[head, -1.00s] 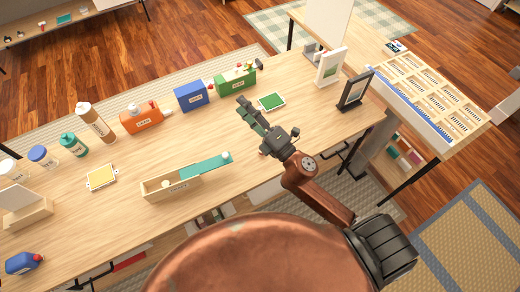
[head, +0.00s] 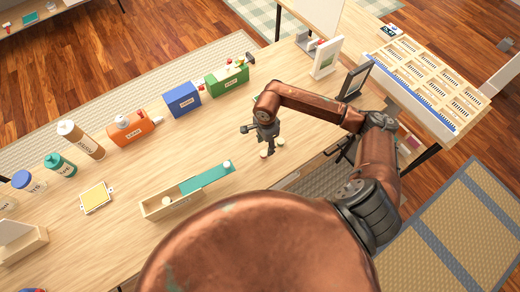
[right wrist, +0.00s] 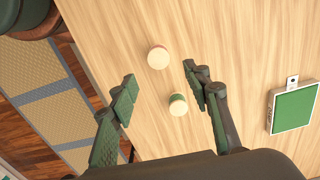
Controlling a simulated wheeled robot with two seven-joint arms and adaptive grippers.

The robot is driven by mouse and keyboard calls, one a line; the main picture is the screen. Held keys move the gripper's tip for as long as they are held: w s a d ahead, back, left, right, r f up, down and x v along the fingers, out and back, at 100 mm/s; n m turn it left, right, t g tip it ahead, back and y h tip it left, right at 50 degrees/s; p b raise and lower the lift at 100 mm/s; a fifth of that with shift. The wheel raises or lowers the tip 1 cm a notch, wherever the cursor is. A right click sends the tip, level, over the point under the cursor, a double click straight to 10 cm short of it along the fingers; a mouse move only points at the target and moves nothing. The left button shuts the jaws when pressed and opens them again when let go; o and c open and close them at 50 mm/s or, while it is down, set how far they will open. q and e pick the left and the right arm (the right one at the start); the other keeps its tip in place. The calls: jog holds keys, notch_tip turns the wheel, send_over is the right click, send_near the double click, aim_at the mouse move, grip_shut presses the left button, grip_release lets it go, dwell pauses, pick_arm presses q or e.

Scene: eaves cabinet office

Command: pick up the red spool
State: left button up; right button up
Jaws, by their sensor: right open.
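The red spool (head: 264,153) is a small upright spool with a cream top, standing on the wooden table. In the right wrist view it has a thin reddish edge (right wrist: 158,57) and stands just past the fingertips, near the middle of the gap. A green-sided spool (right wrist: 178,105) stands close beside it and shows between the fingers; it is also in the head view (head: 280,141). My right gripper (right wrist: 160,74) is open and empty, pointing down above the two spools; in the head view it (head: 265,144) is beside them. My left gripper is not in view.
A long wooden box (head: 165,210) with a teal sliding lid (head: 208,177) lies to the left. Orange (head: 130,129), blue (head: 182,99) and green (head: 227,80) containers stand along the far side. A green pad (right wrist: 295,108) lies near the spools. A black frame (head: 354,80) stands to the right.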

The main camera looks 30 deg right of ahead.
aim_at(264, 153)
jog(key=f, duration=0.2)
jog(key=shift+a+f, duration=0.35)
jog(key=shift+f, duration=0.05)
notch_tip(264, 153, down, 4)
jog(key=shift+a+r+p, duration=0.1)
jog(key=shift+r+p, duration=0.1)
jog(key=shift+p, duration=0.1)
jog(key=shift+f, duration=0.45)
jog(key=c, duration=0.8)
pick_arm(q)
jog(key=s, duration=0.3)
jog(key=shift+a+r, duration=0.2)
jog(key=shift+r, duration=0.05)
pick_arm(e)
jog(key=shift+c, duration=0.9)
